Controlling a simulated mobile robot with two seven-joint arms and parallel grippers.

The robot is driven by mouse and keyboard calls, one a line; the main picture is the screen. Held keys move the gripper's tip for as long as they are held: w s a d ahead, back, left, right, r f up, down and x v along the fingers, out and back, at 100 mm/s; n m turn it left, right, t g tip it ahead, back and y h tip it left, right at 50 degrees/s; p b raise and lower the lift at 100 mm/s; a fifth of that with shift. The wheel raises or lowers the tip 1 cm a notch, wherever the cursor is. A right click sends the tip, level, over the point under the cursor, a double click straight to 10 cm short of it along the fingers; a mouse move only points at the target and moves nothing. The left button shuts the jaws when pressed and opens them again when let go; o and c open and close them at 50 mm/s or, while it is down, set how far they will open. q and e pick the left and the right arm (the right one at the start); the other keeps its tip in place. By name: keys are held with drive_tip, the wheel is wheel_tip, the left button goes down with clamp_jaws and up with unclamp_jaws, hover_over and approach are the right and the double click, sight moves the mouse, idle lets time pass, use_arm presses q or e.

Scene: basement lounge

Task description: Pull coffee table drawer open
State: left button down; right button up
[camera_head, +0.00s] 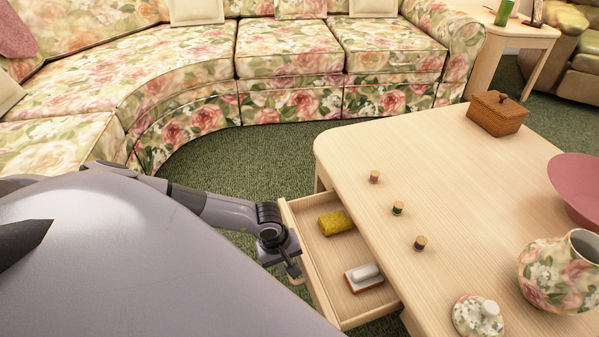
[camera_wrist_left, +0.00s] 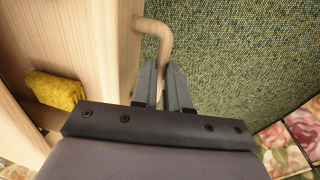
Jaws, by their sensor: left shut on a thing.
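The coffee table (camera_head: 470,180) is pale wood with rounded corners. Its drawer (camera_head: 340,252) stands pulled out on the left side, with the inside showing. A yellow sponge (camera_head: 336,222) and a white-and-orange brush-like item (camera_head: 364,276) lie in it. My left gripper (camera_head: 293,272) is at the outer face of the drawer front. In the left wrist view, my left gripper (camera_wrist_left: 164,78) is shut on the curved wooden handle (camera_wrist_left: 155,30), with the fingers around its end. The sponge (camera_wrist_left: 55,90) also shows there. My right gripper is not in view.
Three small spools (camera_head: 398,208) stand on the tabletop, with a wicker box (camera_head: 497,113), a pink bowl (camera_head: 577,185), a floral jar (camera_head: 558,275) and its lid (camera_head: 477,316). A floral sofa (camera_head: 290,65) curves behind. Green carpet (camera_head: 265,160) between sofa and table is clear.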

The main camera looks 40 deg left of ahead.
use_arm(q)
drive_tip(key=shift+s+a+p, duration=0.2)
drive_tip(key=shift+s+a, duration=0.1)
drive_tip(key=shift+s, duration=0.35)
drive_tip(key=shift+s+a+p, duration=0.15)
drive_tip(key=shift+s+a, duration=0.15)
drive_tip(key=shift+s, duration=0.3)
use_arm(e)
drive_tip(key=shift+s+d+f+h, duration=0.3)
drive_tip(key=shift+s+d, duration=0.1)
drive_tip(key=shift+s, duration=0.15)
use_arm(q)
drive_tip(key=c, duration=1.4)
unclamp_jaws()
wheel_tip(320, 180, up, 7)
drive_tip(key=s+p, duration=0.1)
drive_tip(key=p, duration=0.2)
drive_tip(key=shift+a, duration=0.35)
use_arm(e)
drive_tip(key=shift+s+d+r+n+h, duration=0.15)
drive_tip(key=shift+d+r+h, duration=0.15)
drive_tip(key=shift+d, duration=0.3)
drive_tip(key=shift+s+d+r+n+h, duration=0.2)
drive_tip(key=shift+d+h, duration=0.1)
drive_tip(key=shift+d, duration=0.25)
